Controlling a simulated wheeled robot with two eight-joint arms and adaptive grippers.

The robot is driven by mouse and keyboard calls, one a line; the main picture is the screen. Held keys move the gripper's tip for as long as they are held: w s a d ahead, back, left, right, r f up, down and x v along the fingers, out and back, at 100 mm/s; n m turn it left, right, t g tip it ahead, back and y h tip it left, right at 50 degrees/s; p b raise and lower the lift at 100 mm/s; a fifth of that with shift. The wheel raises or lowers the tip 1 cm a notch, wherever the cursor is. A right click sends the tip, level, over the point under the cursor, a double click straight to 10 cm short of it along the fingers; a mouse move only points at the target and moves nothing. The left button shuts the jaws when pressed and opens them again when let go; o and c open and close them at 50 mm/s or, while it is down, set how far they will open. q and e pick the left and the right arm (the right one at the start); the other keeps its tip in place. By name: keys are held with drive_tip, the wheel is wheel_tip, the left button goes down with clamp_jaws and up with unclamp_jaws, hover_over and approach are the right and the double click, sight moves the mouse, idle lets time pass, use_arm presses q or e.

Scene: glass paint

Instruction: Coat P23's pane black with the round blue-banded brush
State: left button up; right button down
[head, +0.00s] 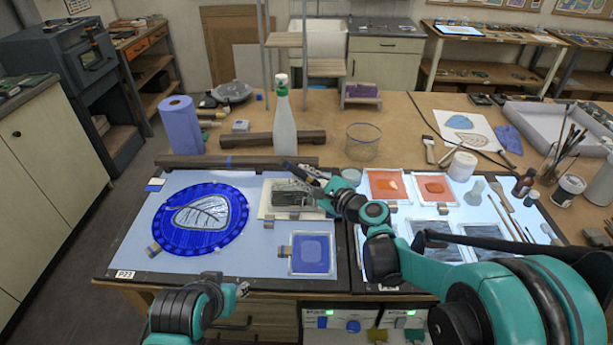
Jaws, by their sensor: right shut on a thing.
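The P23 label (124,274) sits at the front left corner of the left work board. On that board lies a round pane with a broad blue border (168,222) and a pale leaf shape (205,213) in its middle. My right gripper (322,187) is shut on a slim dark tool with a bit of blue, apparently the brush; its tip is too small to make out. It is over or beside a pale tile smeared with black (290,194). My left gripper (241,289) is low at the front edge, apart from the pane; its jaws are unclear.
A small blue square (312,254) lies right of the pane. A dark bar (235,162) runs along the board's back edge. A spray bottle (283,125), paper towel roll (181,126) and glass jar (363,140) stand behind. Two orange squares (388,186) lie on the right board.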

drive_tip(key=a, duration=1.2)
drive_tip(key=shift+b, duration=0.3)
idle(0.6)
drive_tip(key=shift+d, duration=0.1)
wheel_tip(320, 180, up, 5)
drive_tip(key=p, duration=0.3)
drive_tip(key=shift+p, duration=0.35)
idle(0.5)
